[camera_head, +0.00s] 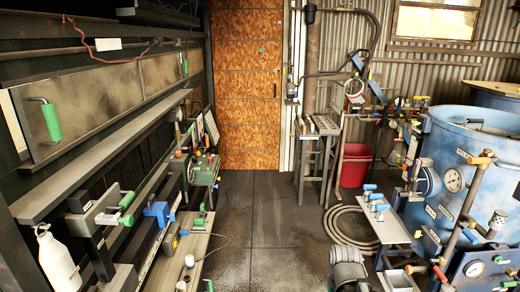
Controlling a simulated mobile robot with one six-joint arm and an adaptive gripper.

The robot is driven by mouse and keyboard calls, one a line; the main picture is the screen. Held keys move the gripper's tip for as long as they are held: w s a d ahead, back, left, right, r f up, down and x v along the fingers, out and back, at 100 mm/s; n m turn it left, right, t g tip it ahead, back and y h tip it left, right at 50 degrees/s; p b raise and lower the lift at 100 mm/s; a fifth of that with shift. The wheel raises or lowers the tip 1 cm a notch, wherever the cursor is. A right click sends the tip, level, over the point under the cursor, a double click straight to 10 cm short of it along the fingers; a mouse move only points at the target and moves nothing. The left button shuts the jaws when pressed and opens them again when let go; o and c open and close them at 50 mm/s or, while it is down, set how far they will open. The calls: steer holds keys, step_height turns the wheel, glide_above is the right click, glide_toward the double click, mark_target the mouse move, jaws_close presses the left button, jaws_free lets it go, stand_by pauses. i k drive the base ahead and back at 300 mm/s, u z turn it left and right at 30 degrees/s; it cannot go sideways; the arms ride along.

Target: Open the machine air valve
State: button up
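My gripper is not in view. Several valves and handles show, and I cannot tell which one is the machine air valve. A large blue pot (450,145) stands at the right, with a dial gauge (454,181) on its side. An orange-handled valve (481,158) sits on piping in front of the pot. A red-handled valve (440,273) is low at the right. The labels are too small to read.
A dark floor aisle (255,205) runs clear to a wooden door (246,85). Shelving with a grey ledge (100,160), a white bottle (58,262) and a green machine (205,170) line the left. A coiled hose (345,228) and a red bucket (355,166) occupy the right floor.

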mark_target(188, 132)
steer(key=i, duration=6.2)
steer(key=u, duration=0.05)
